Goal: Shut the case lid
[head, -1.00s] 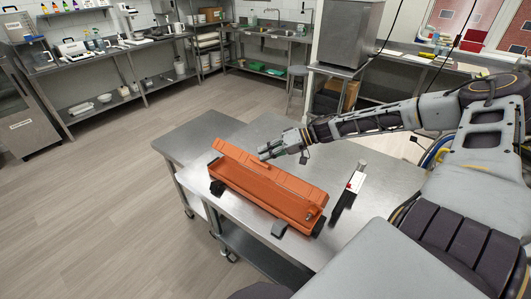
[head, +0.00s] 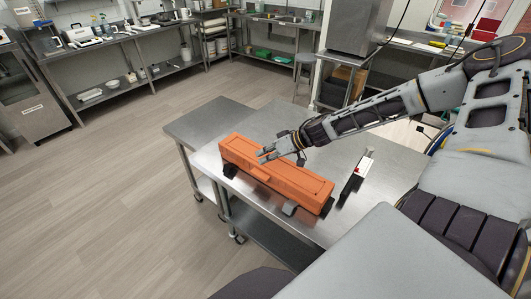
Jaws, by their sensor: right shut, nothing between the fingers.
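The long orange case (head: 270,184) sits on the steel table, running from upper left to lower right. Its lid (head: 297,181) lies down over the top, and the inside is hidden. A latch-like orange tab (head: 260,174) shows on the front side. My right gripper (head: 262,156) is shut and empty, over the left half of the lid. Its fingertips are at or just above the lid; I cannot tell whether they touch. My left gripper is not in view.
The steel table (head: 243,122) has clear surface behind the case. A black device with a white and red part (head: 358,172) stands to the right of it. Dark grey blocks (head: 290,209) sit against the case's front. Counters line the back walls.

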